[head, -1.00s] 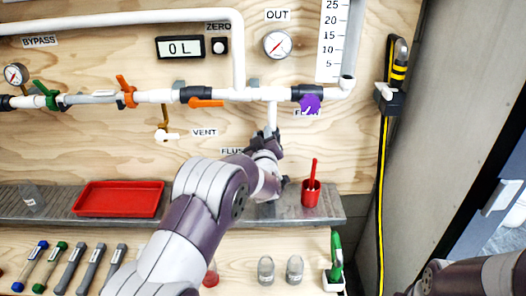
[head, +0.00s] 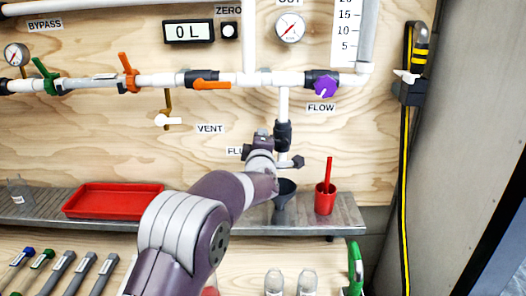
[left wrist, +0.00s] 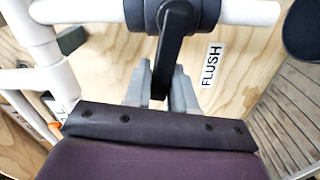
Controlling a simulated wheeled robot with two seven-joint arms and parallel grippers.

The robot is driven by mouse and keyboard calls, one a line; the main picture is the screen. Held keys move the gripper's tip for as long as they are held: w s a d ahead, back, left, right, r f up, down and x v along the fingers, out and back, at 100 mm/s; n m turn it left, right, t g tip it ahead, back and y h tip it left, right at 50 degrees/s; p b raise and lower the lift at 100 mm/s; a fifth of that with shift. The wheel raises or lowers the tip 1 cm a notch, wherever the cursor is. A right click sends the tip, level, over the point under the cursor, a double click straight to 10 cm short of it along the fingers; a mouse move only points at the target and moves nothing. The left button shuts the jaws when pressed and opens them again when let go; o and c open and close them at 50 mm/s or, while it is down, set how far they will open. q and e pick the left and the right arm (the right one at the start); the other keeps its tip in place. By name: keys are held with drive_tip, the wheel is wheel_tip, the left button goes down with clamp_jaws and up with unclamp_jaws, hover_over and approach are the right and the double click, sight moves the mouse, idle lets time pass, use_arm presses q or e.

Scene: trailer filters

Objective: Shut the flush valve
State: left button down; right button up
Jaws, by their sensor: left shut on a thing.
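The flush valve (head: 283,134) is a black body on the white vertical pipe below the main line. In the left wrist view its black lever (left wrist: 166,55) stands across the white pipe as pictured, with its end between my grey fingers. My left gripper (left wrist: 159,92) is shut on this lever. In the head view the left gripper (head: 262,144) is at the left side of the valve, and my wrist hides most of the lever. The FLUSH label (left wrist: 211,65) is beside the lever in the wrist view and partly covered in the head view. My right gripper is not in view.
A dark funnel (head: 284,188) stands below the valve, with a red cup (head: 325,200) to its right on the grey shelf. A red tray (head: 112,200) lies to the left. The purple flow knob (head: 326,88) is above right, and the orange-handled valve (head: 210,85) above left.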

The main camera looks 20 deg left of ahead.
use_arm(q)
drive_tip(key=shift+f+n+b, duration=0.65)
drive_tip(key=shift+n+b, duration=0.35)
drive_tip(key=shift+b, duration=0.3)
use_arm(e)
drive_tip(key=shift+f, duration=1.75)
use_arm(q)
drive_tip(key=c, duration=1)
unclamp_jaws()
drive_tip(key=shift+s, duration=0.1)
drive_tip(key=p+v, duration=0.1)
drive_tip(key=v, duration=1.1)
drive_tip(key=shift+s+d, duration=0.1)
drive_tip(key=shift+s, duration=0.2)
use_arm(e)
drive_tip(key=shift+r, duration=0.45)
